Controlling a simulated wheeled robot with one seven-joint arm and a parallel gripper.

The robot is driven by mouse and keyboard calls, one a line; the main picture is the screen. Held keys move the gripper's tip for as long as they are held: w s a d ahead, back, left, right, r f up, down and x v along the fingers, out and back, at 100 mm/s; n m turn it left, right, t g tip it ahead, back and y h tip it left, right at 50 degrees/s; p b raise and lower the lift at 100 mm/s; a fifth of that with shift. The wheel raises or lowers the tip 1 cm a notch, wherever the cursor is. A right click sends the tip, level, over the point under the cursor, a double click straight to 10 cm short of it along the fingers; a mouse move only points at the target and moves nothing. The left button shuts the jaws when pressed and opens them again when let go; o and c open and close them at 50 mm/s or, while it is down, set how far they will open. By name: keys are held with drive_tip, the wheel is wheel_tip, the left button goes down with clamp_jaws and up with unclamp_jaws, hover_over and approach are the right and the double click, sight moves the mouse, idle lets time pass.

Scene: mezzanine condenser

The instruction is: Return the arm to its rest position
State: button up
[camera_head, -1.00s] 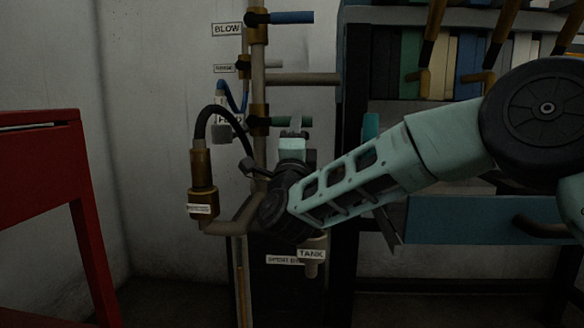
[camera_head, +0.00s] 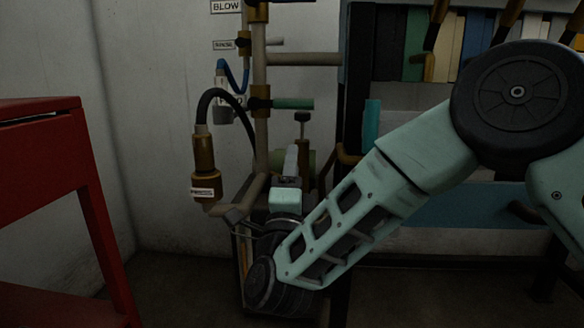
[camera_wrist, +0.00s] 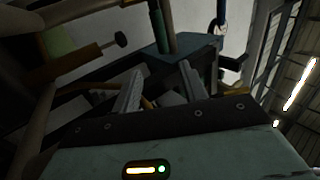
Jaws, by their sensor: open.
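My gripper (camera_wrist: 160,67) shows in the wrist view with its two grey fingers apart and nothing between them. In the head view my gripper (camera_head: 291,165) is partly seen, pointing up beyond the bent wrist, in front of the pipework. My pale green arm reaches in from the right and slopes down to a low wrist near the picture's lower middle. The space around the fingertips is dark, so I cannot tell how far they are from the pipes behind.
Vertical pipework (camera_head: 260,85) with a green handle (camera_head: 293,104) and a black hose (camera_head: 222,95) stands behind my gripper. A red table or stand (camera_head: 95,190) is at the left. A shelf with coloured binders (camera_head: 470,45) is at the right. Dark floor shows between.

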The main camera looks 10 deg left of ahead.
drive_tip(key=s+a+r+n+g+y+p, duration=0.1)
drive_tip(key=a+n+g+y+p, duration=0.1)
drive_tip(key=a+n+g+y, duration=0.65)
drive_tip(key=s+d+f+n+g+y+p, duration=0.2)
drive_tip(key=s+d+f+n+g, duration=0.3)
drive_tip(key=s+n, duration=0.45)
drive_tip(key=s+d+f+n+g+h+p, duration=0.2)
drive_tip(key=s+d+n+g+h, duration=0.3)
drive_tip(key=s+d, duration=0.5)
drive_tip(key=s+d+f+n+g+h+p, duration=0.2)
drive_tip(key=s+d+n+g+h, duration=0.3)
drive_tip(key=s+d, duration=0.6)
wheel_tip(320, 180, up, 38)
drive_tip(key=w+d+m+g+p, duration=0.1)
drive_tip(key=d+m+p, duration=0.1)
drive_tip(key=p, duration=3.5)
drive_tip(key=shift+w+p, duration=0.25)
drive_tip(key=shift+p, duration=0.15)
drive_tip(key=shift+d+y, duration=0.1)
drive_tip(key=shift+y, duration=0.15)
